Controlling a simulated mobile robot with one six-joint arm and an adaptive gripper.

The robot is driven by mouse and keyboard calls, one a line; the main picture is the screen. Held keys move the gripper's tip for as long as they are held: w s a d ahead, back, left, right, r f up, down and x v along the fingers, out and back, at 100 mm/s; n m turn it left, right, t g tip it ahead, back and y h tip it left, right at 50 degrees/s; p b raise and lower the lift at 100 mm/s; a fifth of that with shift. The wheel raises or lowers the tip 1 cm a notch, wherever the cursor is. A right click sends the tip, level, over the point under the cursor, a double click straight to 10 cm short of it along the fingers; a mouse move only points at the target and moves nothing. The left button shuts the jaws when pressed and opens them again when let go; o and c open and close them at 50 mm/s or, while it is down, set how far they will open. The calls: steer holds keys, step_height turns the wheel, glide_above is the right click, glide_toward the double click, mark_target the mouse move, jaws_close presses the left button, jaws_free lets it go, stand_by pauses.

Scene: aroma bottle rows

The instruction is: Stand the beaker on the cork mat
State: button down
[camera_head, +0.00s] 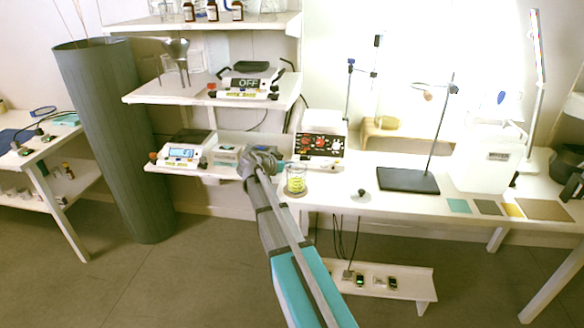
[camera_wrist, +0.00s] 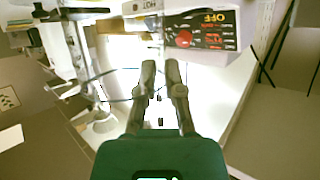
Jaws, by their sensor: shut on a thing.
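The beaker (camera_head: 296,179) is clear glass with yellow on its side. It looks upright, near the left front edge of the right-hand table. My gripper (camera_head: 272,162) is at its left and shut on it; I cannot tell whether its base touches the tabletop. In the wrist view my gripper's fingers (camera_wrist: 161,77) are close together, and the clear glass is hard to make out. Flat mats lie at the table's right front. The tan-yellow one (camera_head: 513,210) looks most like the cork mat, though a larger brown mat (camera_head: 548,210) lies beside it.
A black stand base (camera_head: 408,181) with a tall rod stands between the beaker and the mats. A small dark object (camera_head: 361,193) lies near the front edge. A hotplate (camera_head: 320,145) is behind the beaker. A teal mat (camera_head: 459,206) and a grey-brown mat (camera_head: 487,207) lie left of the tan-yellow one.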

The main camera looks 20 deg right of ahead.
steer(key=shift+f, duration=0.1)
steer(key=c, duration=0.8)
jaws_free()
steer(key=shift+o, duration=0.2)
steer(key=shift+s+a+r, duration=0.1)
steer(key=shift+a+r, duration=0.1)
steer(key=shift+r, duration=0.1)
steer(key=p+v, duration=0.4)
steer(key=v, duration=0.7)
steer(key=shift+a+p, duration=0.3)
steer(key=shift+p, duration=0.05)
